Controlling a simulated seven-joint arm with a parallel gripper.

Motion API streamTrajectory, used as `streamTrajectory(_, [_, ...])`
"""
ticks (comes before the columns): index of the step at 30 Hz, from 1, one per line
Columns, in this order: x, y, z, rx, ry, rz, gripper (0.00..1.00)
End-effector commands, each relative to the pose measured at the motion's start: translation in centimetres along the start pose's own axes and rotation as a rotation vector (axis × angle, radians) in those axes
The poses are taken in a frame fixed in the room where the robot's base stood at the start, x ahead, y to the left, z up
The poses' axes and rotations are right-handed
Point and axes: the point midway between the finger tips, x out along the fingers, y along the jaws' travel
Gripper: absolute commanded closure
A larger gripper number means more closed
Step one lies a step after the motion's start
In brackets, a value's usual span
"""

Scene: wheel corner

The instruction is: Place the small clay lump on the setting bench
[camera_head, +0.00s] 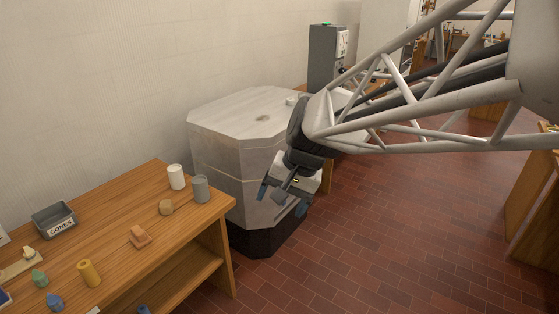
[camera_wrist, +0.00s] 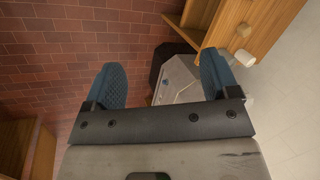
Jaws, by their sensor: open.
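A small tan, roundish lump (camera_head: 166,207) rests on the wooden bench (camera_head: 190,215) at the left, near its right end. A pinkish-orange block-like lump (camera_head: 139,237) lies nearer the front. I cannot tell for sure which is the small clay lump, or whether this bench is the setting bench. My gripper (camera_head: 282,200) hangs in the air to the right of the bench, in front of the grey kiln-like block, clear of both lumps. In the wrist view its blue fingers (camera_wrist: 162,62) are wide apart with nothing held between them.
A white cup (camera_head: 176,177) and a grey cup (camera_head: 200,189) stand beside the tan lump. A CONES tray (camera_head: 55,221), a yellow cylinder (camera_head: 90,273) and coloured lumps are further left. The grey block (camera_head: 240,150) stands behind my gripper. The brick floor is open at right.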

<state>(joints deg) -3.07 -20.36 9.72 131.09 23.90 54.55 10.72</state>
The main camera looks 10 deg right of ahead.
Motion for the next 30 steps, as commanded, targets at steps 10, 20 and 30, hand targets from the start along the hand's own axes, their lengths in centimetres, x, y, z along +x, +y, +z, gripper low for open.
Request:
streamTrajectory(10, [-3.0,7.2,6.6,-0.215,0.114,0.168,0.19])
streamTrajectory(20, [-4.2,12.0,10.7,-0.357,0.181,0.301,0.19])
streamTrajectory(30, [-4.3,12.8,11.3,-0.380,0.189,0.325,0.19])
